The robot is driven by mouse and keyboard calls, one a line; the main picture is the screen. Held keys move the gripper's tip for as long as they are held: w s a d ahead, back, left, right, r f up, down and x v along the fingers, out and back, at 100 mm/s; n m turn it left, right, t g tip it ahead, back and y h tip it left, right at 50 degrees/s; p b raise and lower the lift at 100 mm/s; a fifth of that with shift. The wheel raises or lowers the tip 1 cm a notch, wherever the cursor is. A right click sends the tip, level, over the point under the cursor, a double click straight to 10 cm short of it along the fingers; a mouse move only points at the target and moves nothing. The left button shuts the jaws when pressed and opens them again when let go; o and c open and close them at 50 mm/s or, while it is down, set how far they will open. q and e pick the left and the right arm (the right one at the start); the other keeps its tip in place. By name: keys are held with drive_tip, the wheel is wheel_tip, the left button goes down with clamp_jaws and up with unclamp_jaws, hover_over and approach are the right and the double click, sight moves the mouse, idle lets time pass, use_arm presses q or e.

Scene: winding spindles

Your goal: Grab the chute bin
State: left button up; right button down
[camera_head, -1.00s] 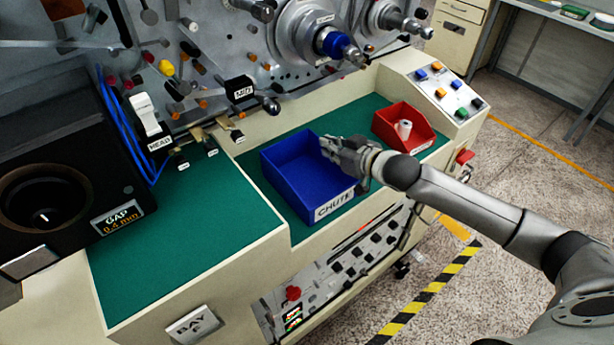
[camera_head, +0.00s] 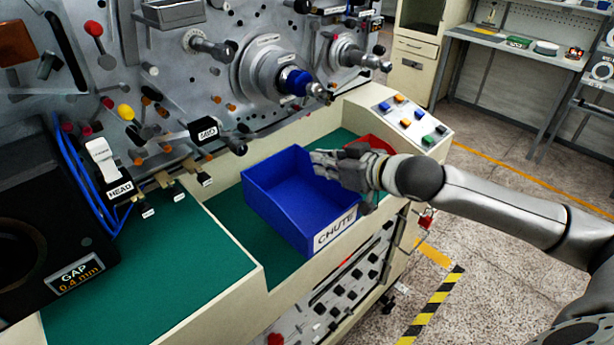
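The chute bin (camera_head: 280,209) is a blue open box with a white CHUTE label on its front. It is empty as far as I see inside, and sits at or just above the green worktop (camera_head: 160,272); I cannot tell whether its base touches. My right gripper (camera_head: 326,168) comes in from the right and its fingers are closed at the bin's right wall. The gripper and wrist hide part of that wall and rim. My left gripper is not in view.
A red bin (camera_head: 372,141) stands behind my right wrist, mostly hidden. A button panel (camera_head: 410,115) is at the worktop's right end. Spindles and levers stick out from the machine wall behind. A black GAP unit (camera_head: 50,240) stands at the left.

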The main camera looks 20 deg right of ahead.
drive_tip(key=b+v, duration=0.5)
drive_tip(key=v, duration=0.2)
drive_tip(key=shift+s+d+r, duration=0.2)
drive_tip(key=shift+s+d, duration=0.1)
